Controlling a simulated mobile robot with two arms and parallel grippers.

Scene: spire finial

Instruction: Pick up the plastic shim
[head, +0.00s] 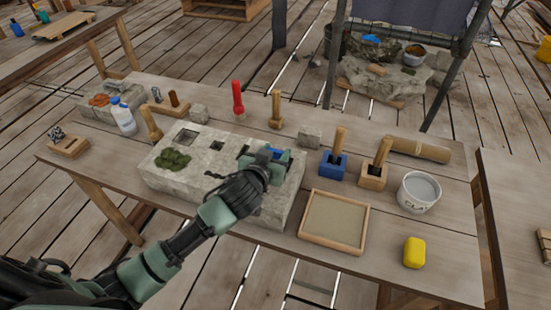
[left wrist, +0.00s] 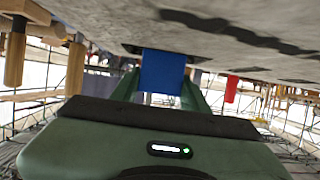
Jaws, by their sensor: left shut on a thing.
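The plastic shim is a small blue piece (head: 278,153) at the right part of the pale stone block's top (head: 215,145). My left gripper (head: 268,162) is over the block and shut on the shim. In the left wrist view the blue shim (left wrist: 162,70) shows between the green fingers (left wrist: 160,92), with its far end close to the grey stone surface (left wrist: 240,50). I cannot tell whether it touches the stone. My fingers partly hide the shim in the head view. My right gripper is not in view.
The block has square holes and a moss patch (head: 173,159). On the table (head: 100,160) stand a red-handled tool (head: 238,100), a blue holder (head: 333,165), a wooden holder (head: 373,177), a framed tray (head: 309,235), a white tub (head: 419,191) and a yellow sponge (head: 414,253).

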